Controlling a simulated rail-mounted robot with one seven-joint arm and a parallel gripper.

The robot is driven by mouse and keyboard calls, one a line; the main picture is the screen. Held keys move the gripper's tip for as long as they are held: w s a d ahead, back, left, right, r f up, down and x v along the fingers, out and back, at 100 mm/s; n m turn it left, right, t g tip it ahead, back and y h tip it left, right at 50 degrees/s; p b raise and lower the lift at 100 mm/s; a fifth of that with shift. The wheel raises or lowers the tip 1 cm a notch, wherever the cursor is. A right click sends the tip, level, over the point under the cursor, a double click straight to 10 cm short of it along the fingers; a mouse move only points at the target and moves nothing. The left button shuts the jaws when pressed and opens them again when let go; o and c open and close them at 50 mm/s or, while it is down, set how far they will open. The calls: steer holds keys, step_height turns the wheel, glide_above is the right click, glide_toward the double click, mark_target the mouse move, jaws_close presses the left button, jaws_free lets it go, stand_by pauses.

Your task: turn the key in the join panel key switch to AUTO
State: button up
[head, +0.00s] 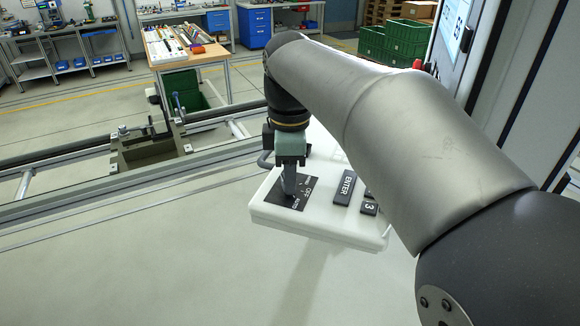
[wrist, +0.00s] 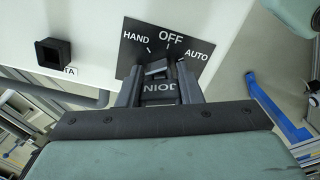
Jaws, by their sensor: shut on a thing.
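The join panel key switch has a black plate (wrist: 128,62) marked HAND, OFF and AUTO, with JOIN at its lower part. In the head view the plate (head: 302,200) lies on the white panel's left part. My gripper (wrist: 159,74) is over the plate, its two dark fingers shut on the grey key (wrist: 156,67) between HAND and AUTO. In the head view my gripper (head: 289,192) points down onto the plate and hides the key. The fingers cover much of the key, so I cannot tell which mark it points to.
The white panel (head: 270,207) also carries a dark ENTER key (head: 345,187) and a 3 key (head: 369,208). A square black socket (wrist: 53,53) sits left of the plate in the wrist view. My arm covers the panel's right side.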

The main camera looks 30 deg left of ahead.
steer(key=m+p, duration=0.1)
steer(key=m, duration=0.5)
steer(key=shift+s, duration=0.15)
steer(key=shift+r+m+p, duration=0.1)
steer(key=shift+m+p, duration=0.6)
steer(key=shift+m, duration=0.5)
steer(key=m+p, duration=0.1)
steer(key=m, duration=0.3)
steer(key=shift+m, duration=0.3)
steer(key=o, duration=0.7)
steer(key=shift+m, duration=0.4)
steer(key=o, duration=0.8)
